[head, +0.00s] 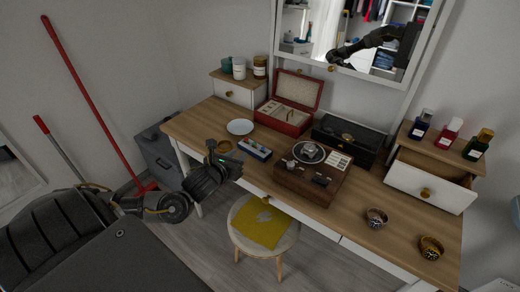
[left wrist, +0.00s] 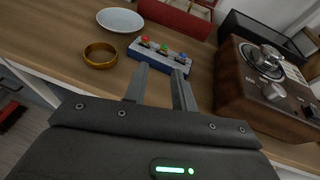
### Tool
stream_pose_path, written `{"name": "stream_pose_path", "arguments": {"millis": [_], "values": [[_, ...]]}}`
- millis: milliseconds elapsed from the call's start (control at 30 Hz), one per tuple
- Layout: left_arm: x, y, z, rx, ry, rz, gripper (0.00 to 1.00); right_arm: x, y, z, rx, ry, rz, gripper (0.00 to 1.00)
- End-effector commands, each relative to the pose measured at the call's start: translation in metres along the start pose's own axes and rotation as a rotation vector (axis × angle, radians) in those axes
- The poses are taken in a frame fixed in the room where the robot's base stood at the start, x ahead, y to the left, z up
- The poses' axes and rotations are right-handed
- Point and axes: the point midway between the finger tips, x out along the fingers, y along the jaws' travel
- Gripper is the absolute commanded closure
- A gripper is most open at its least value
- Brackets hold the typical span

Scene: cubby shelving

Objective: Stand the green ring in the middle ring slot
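A small blue ring holder with a pale top (left wrist: 160,53) lies on the desk in the left wrist view; it also shows in the head view (head: 255,150). Three coloured spots sit in a row on it: red at the left, the green ring (left wrist: 164,47) in the middle, and blue (left wrist: 182,56) at the right. The green one appears to be at the middle slot; how it is seated is too small to tell. My left gripper (left wrist: 160,70) is open and empty, its fingertips just in front of the holder. It also shows in the head view (head: 228,160). My right gripper is not in view.
A gold bracelet or bowl (left wrist: 100,56) and a white plate (left wrist: 120,20) are left of the holder. A brown record-player box (head: 310,178) stands at its right, a red jewellery box (head: 285,120) behind. A stool (head: 264,222) stands in front.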

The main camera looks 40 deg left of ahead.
Motion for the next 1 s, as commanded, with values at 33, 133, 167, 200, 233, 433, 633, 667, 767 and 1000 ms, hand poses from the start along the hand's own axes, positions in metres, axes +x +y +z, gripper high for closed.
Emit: {"name": "stream_pose_path", "arguments": {"millis": [33, 133, 167, 200, 233, 433, 633, 667, 767, 1000], "values": [[0.004, -0.001, -0.016, 0.013, -0.002, -0.004, 0.73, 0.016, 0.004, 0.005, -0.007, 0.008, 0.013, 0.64], [0.004, -0.002, -0.018, 0.026, -0.004, -0.008, 0.73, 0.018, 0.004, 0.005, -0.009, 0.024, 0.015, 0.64], [0.004, -0.002, -0.018, 0.029, -0.004, -0.008, 0.73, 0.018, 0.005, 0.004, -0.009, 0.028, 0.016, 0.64], [0.004, -0.002, -0.019, 0.031, -0.004, -0.008, 0.73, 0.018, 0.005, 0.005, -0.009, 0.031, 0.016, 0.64], [0.004, -0.002, -0.019, 0.031, -0.004, -0.008, 0.73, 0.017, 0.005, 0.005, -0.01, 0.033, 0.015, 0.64], [0.025, -0.002, -0.017, 0.033, -0.008, -0.006, 0.73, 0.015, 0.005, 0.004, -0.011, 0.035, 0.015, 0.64], [0.053, -0.002, -0.017, 0.031, -0.006, -0.007, 0.73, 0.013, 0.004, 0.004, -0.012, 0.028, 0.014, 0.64], [0.056, -0.002, -0.017, 0.03, -0.006, -0.007, 0.73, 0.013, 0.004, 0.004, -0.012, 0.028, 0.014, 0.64], [0.06, -0.002, -0.018, 0.03, -0.005, -0.009, 0.73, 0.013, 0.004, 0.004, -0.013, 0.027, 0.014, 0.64], [0.074, -0.002, -0.012, 0.029, -0.006, -0.006, 0.73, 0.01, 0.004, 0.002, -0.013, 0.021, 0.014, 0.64]]}}
